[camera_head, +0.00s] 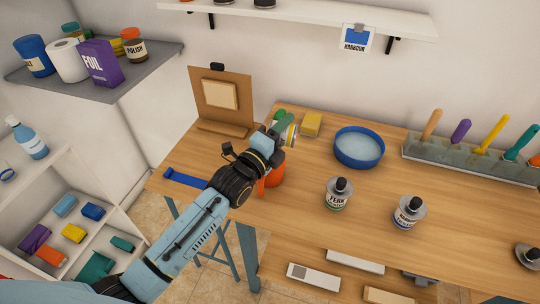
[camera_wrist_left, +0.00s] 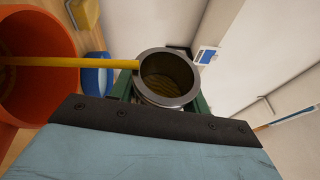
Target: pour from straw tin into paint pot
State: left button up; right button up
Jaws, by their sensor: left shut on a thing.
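My left gripper (camera_head: 286,132) is shut on the straw tin (camera_head: 291,137), a small grey can with a yellow-banded label. In the left wrist view the tin (camera_wrist_left: 168,77) shows its open mouth, with straw-brown paint inside, between the green fingers. The tin is tilted. A straight yellow stream (camera_wrist_left: 90,62) runs from its lip into the orange paint pot (camera_wrist_left: 62,35). In the head view the orange pot (camera_head: 275,174) stands on the table below the gripper, partly hidden by my left arm. My right gripper is not in view.
A yellow sponge (camera_head: 312,124) and a blue basin (camera_head: 360,149) stand to the right. A tin labelled FERN (camera_head: 337,196) and another tin (camera_head: 408,213) stand nearer the front. A brush rack (camera_head: 470,160) lines the back right. A board on a stand (camera_head: 222,100) is behind my gripper.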

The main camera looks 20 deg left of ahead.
pick_arm(q)
jog(key=shift+a+r+n+t+b, duration=0.2)
jog(key=shift+n+t, duration=0.1)
jog(key=shift+n, duration=0.45)
jog(key=shift+a+r+n+t+b, duration=0.1)
jog(key=shift+a+r+n+t, duration=0.15)
jog(key=shift+n, duration=0.55)
jog(key=shift+a+r+n+t+b, duration=0.15)
jog(key=shift+n+t, duration=0.2)
jog(key=shift+n, duration=0.4)
jog(key=shift+a+r+n+t+y+b, duration=0.15)
jog(key=shift+a+n+t+y, duration=0.2)
jog(key=shift+n, duration=0.55)
jog(key=shift+a+r+n+t+y+b, duration=0.15)
jog(key=shift+n+t+y, duration=0.25)
jog(key=shift+n, duration=0.5)
